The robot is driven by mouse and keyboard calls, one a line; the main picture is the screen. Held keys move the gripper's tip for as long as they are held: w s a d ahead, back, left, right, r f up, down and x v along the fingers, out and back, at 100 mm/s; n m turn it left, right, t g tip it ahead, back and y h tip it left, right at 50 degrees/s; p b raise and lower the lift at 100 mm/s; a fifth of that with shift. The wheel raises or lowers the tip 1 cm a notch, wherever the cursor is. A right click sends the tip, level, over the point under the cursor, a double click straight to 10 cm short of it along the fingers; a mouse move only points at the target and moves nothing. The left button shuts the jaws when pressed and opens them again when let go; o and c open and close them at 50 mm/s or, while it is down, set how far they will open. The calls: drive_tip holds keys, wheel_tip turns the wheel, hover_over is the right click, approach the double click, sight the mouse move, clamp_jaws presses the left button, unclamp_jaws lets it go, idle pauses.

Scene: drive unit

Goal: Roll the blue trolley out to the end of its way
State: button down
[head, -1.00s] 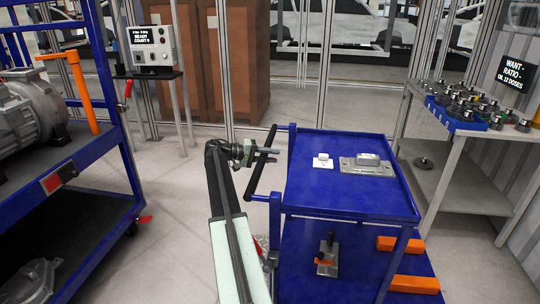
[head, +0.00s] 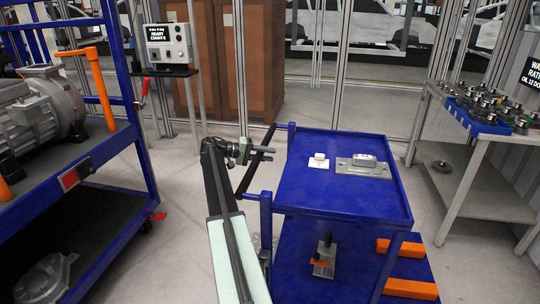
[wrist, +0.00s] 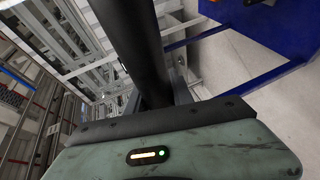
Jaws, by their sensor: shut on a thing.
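The blue trolley (head: 318,196) stands just right of centre in the head view, with a black push handle (head: 253,168) on its left side. My gripper (head: 262,149) is shut on the upper part of this handle. In the wrist view the dark handle bar (wrist: 130,45) runs up from between the jaws, and a blue part of the trolley (wrist: 240,15) shows at top right. The jaw tips are hard to make out there. A white block and a grey metal part lie on the trolley top.
A blue rack (head: 108,146) with a motor stands close on the left. A grey bench (head: 462,166) with small parts stands right of the trolley, with a narrow floor gap between. A control box (head: 168,43) and brown cabinets (head: 250,60) stand behind.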

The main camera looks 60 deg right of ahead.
drive_tip(key=c, duration=1.1)
unclamp_jaws()
drive_tip(key=shift+w+a, duration=0.2)
drive_tip(key=shift+w, duration=0.25)
drive_tip(key=shift+s, duration=0.15)
drive_tip(key=p+v, duration=0.2)
drive_tip(key=v, duration=0.5)
drive_tip(key=shift+w+a, duration=0.2)
drive_tip(key=shift+w, duration=0.1)
drive_tip(key=shift+r, duration=0.1)
